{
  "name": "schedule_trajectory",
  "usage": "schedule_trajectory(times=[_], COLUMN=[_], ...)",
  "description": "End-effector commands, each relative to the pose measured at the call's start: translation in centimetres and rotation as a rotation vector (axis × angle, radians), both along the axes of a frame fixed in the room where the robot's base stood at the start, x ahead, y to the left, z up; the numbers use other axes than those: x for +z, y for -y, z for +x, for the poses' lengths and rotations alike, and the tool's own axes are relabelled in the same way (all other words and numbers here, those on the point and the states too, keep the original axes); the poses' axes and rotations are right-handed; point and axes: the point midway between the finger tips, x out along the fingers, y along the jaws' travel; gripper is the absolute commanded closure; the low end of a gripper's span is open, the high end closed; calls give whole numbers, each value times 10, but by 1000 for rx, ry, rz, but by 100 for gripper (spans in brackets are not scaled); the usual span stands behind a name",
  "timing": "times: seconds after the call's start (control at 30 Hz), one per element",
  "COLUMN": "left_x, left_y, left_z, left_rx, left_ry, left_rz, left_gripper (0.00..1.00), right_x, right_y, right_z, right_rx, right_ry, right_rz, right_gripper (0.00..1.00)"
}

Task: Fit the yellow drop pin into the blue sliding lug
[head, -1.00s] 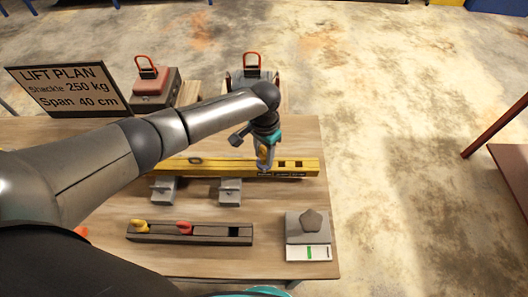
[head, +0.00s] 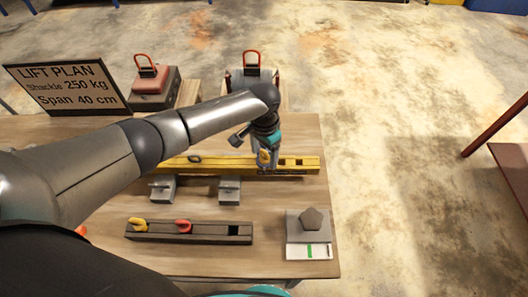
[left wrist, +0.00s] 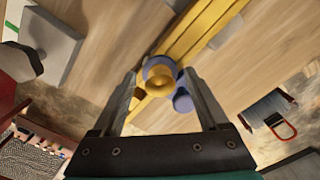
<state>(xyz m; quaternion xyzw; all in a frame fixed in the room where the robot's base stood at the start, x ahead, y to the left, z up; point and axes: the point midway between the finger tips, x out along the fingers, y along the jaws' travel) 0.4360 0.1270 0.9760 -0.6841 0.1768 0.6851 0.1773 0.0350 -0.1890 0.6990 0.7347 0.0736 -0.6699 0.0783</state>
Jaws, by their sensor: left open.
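The yellow drop pin (left wrist: 160,82) shows in the left wrist view between my left fingers, its rounded top toward the camera. The blue sliding lug (left wrist: 183,101) shows around and under it, on the yellow beam (left wrist: 205,30). The pin appears seated at the lug, but its lower part is hidden, so I cannot tell how deep it sits. My left gripper (left wrist: 164,95) is open, with a finger on each side of the pin. In the head view my left gripper (head: 264,163) is above the beam (head: 225,172), and the pin (head: 264,157) shows between its fingers. My right gripper is not in view.
Grey supports (head: 229,190) hold the beam. A dark rack (head: 190,232) with a yellow and a red piece lies in front. A grey block on a plate (head: 309,250) is at front right. A lift plan sign (head: 68,88) and weights with red shackles (head: 155,88) stand behind.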

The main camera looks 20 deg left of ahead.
Motion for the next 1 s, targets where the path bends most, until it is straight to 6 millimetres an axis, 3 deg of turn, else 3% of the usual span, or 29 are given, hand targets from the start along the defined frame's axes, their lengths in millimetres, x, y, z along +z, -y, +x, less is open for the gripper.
schedule_trajectory(times=[0.27, 0.7, 1.0], left_x=[22, 119, 151], left_y=[0, 0, 0], left_z=[1, 1, 0], left_rx=[-2, 0, 1], left_ry=[2, 4, 1], left_rz=[-1, -1, 0], left_gripper=[23, 23, 23], right_x=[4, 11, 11], right_y=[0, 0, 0], right_z=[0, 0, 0], right_rx=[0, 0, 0], right_ry=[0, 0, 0], right_rz=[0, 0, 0], right_gripper=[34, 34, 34])
